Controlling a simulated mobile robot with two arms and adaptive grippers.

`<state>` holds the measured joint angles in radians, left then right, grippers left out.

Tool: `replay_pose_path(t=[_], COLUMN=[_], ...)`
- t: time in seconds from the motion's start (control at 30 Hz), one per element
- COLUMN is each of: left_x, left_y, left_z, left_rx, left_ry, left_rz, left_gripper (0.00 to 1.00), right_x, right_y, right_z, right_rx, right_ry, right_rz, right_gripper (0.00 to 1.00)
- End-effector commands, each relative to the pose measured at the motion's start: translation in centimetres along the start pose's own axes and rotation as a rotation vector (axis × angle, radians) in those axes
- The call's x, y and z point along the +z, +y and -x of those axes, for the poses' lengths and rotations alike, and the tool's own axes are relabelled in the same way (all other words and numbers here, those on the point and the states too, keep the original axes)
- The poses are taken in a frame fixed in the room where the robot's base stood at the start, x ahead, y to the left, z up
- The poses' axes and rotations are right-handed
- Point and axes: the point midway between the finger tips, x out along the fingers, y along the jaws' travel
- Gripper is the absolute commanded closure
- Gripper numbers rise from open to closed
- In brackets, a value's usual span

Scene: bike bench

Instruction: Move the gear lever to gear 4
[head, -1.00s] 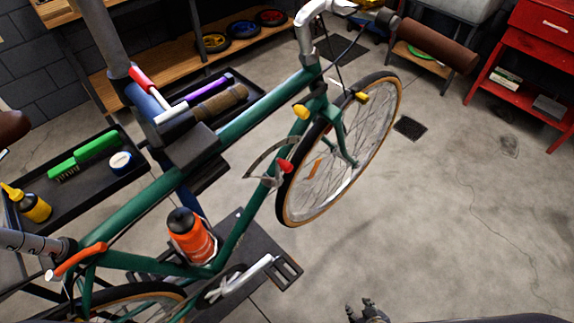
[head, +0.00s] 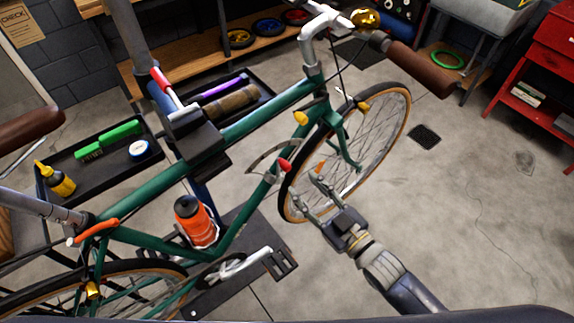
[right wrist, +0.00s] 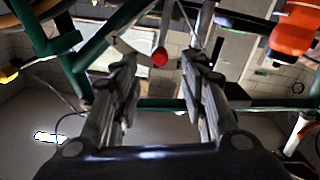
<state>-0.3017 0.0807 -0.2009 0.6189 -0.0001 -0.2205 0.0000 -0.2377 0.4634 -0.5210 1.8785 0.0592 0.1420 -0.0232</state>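The gear lever's red knob (head: 284,165) sits beside a grey curved plate (head: 258,160) on the green bicycle frame (head: 150,188). Any gear numbers on the plate are too small to read in the head view. My right gripper (head: 307,184) is open and empty, just below and right of the red knob, its fingers pointing up toward it. In the right wrist view the red knob (right wrist: 160,57) shows in the gap between the spread fingertips (right wrist: 160,60), apparently beyond them. I see no contact. My left gripper is not in view.
An orange bottle (head: 195,222) sits low in the frame. The front wheel (head: 365,150) stands just behind my right gripper. A pedal (head: 279,262) juts out below left. A black tray (head: 70,190) holds tools at the left.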

Motion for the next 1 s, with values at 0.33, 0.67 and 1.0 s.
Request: replay_pose_path(t=[0.33, 0.67, 1.0], left_x=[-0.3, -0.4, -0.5], left_y=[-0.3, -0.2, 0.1], left_z=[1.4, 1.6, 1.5], left_rx=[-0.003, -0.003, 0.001], left_ry=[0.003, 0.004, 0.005], left_rz=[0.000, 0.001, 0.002], left_gripper=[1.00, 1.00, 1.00], right_x=[-0.2, 0.1, 0.1], right_y=[0.1, 0.0, 0.0], right_z=[-6.4, -8.2, -8.2], right_rx=[0.001, 0.000, 0.001], right_ry=[0.000, -0.002, -0.002], right_rz=[0.000, 0.000, 0.000], right_gripper=[0.60, 0.60, 0.99])
